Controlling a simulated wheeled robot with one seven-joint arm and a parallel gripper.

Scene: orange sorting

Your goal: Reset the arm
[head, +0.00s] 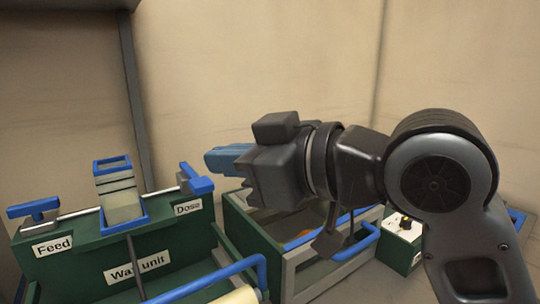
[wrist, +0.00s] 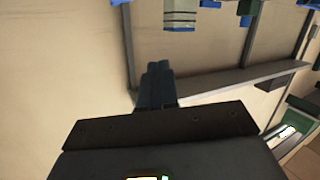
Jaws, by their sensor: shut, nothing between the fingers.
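My gripper (head: 228,158) shows in the head view with its blue fingers pointing left, held above a green and grey crate. The fingers are close together with nothing between them. In the wrist view my gripper (wrist: 157,72) shows its two dark blue fingers side by side, with the pale wall behind. My arm reaches in from the right of the head view, and its links hide part of the crate and the wall.
The green wax unit (head: 130,258), labelled Feed and Dose, stands at left with blue handles. The crate (head: 262,243) sits beside it, with a bit of orange inside. A green box with a white top (head: 397,228) is at right. Bare walls stand behind.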

